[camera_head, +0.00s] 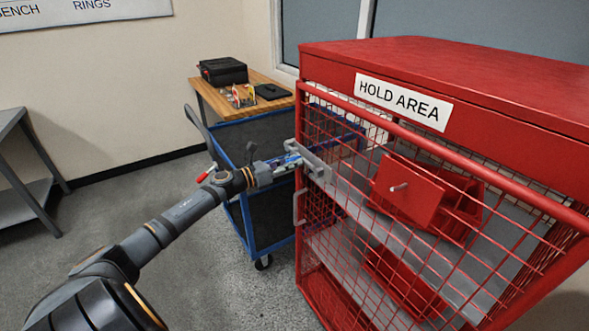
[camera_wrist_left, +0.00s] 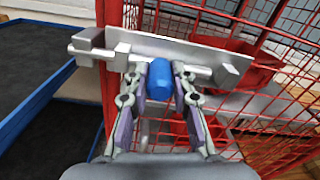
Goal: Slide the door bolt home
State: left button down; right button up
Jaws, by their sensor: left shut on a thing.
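The red mesh cage (camera_head: 400,215) has a door with a grey bolt assembly (camera_head: 315,165) at its left edge. In the left wrist view the bolt plate (camera_wrist_left: 200,52) crosses the red post, with a grey bracket at its left end (camera_wrist_left: 88,46) and another block at its right end (camera_wrist_left: 232,70). A blue bolt knob (camera_wrist_left: 159,80) stands in front of the grey rod. My left gripper (camera_head: 287,161) reaches the bolt from the left; in the wrist view its fingers (camera_wrist_left: 159,92) are shut on the knob from both sides. My right gripper is out of view.
A grey door handle (camera_head: 299,207) sits below the bolt. Red boxes (camera_head: 407,190) lie inside the cage. A grey table (camera_head: 30,195) is at far left, with clear floor between.

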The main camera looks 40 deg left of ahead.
pick_arm(q)
jog(key=c, duration=1.1)
grip_release()
jog(key=shift+w+a, duration=0.1)
jog(key=shift+a, duration=0.2)
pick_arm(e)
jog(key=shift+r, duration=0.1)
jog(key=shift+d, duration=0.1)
pick_arm(q)
jog(key=shift+r, duration=0.1)
notch_tip(320, 180, up, 10)
jog(key=shift+f, duration=0.1)
